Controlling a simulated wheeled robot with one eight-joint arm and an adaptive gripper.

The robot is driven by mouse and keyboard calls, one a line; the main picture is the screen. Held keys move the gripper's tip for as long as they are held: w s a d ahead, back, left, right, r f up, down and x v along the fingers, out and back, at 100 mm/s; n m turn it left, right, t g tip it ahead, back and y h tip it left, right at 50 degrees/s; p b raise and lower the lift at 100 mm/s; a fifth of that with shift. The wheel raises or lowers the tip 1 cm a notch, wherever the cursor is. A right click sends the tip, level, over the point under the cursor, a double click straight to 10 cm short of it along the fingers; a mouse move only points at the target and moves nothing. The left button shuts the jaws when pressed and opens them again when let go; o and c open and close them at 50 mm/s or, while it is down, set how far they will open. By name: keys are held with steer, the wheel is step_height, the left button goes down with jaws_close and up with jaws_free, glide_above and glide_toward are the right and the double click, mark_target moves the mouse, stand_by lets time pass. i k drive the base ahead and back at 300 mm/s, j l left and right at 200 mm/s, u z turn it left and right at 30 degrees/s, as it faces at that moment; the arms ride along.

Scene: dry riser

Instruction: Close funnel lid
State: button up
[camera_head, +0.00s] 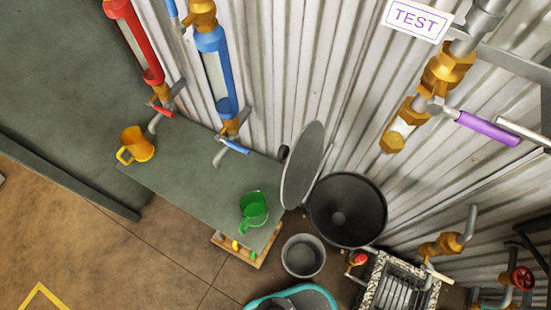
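The black round funnel (347,210) stands near the corrugated wall, right of the green-grey table. Its grey disc lid (303,166) is raised, tilted up on the funnel's left side, so the dark inside of the funnel shows. A dark knob (284,153) sits on the lid's outer left face. My gripper does not show in this view.
The table (190,185) holds an orange mug (135,145) and a green mug (254,209). A grey bucket (303,255) and a teal-rimmed tub (292,298) stand below the funnel. A purple-handled pipe (487,129) juts from the wall at upper right. Open floor lies at lower left.

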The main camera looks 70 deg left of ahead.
mark_target(304, 160)
steer(key=k+j+u, duration=0.2)
steer(key=u, duration=0.15)
steer(key=k+j+u, duration=0.2)
steer(key=u, duration=0.15)
steer(key=k+j, duration=0.15)
steer(key=j, duration=0.15)
steer(key=k+j+u, duration=0.1)
steer(key=j, duration=0.2)
steer(key=k+j+u, duration=0.1)
steer(key=k+j, duration=0.25)
steer(key=j, duration=0.25)
steer(key=j+u, duration=0.15)
steer(key=j, duration=0.5)
steer(key=i+j+u, duration=0.1)
steer(key=j, duration=0.55)
